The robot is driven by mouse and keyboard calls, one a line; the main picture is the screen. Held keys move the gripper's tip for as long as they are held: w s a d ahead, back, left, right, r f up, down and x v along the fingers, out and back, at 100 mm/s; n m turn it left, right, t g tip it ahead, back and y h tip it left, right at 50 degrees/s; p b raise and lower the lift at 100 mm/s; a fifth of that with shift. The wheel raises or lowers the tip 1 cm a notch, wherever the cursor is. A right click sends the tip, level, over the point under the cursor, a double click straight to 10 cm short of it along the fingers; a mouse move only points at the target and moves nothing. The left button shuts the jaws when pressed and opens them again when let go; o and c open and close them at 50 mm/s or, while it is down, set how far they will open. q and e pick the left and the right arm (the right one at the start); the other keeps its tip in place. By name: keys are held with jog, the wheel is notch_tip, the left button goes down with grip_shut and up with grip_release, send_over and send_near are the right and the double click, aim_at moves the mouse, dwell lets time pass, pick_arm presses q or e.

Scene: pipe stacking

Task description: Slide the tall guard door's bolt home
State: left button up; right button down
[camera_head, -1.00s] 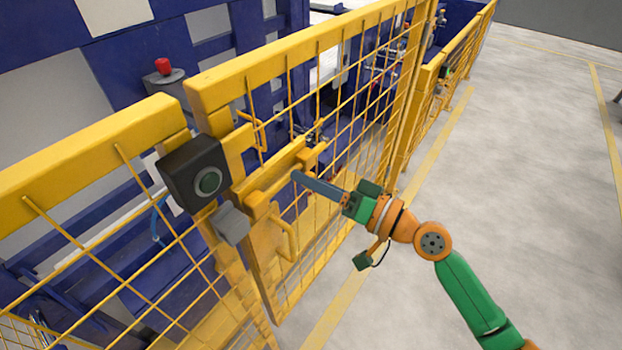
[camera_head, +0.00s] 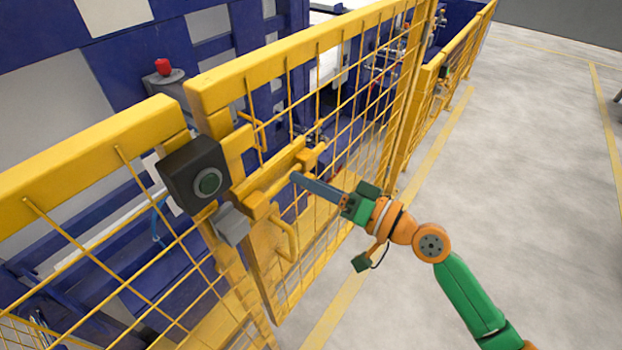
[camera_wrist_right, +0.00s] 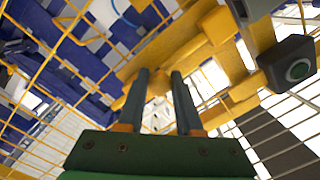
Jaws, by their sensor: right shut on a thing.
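The tall yellow mesh guard door (camera_head: 300,62) stands beside the fixed fence panel (camera_head: 90,150), with a narrow gap between their frames. Its yellow bolt (camera_head: 272,178) lies along the door's outer face, above a yellow pull handle (camera_head: 287,240). My right gripper (camera_head: 296,178) reaches in from the right, its blue-grey fingers at the bolt. In the right wrist view, the gripper (camera_wrist_right: 160,80) is shut on a yellow part of the bolt (camera_wrist_right: 158,84) between its fingers. The fingers partly hide it. I cannot tell how far the bolt's left end reaches. My left gripper is out of view.
A black box with a green button (camera_head: 207,182) and a grey block (camera_head: 231,224) sit left of the bolt, close to the latch edge. A red button (camera_head: 163,67) stands behind the fence. Clear grey floor (camera_head: 520,170) lies to the right.

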jog(key=s+a+p, duration=0.2)
jog(key=s, duration=0.1)
jog(key=s+a+p, duration=0.1)
jog(key=shift+s+a+r, duration=0.15)
jog(key=shift+s, duration=0.25)
jog(key=shift+w+f, duration=0.15)
jog(key=shift+f, duration=0.05)
jog(key=c, duration=0.6)
grip_release()
jog(key=shift+s+a+r, duration=0.1)
jog(key=shift+s+a, duration=0.05)
jog(key=shift+s, duration=0.05)
jog(key=b, duration=0.3)
send_near(271, 196)
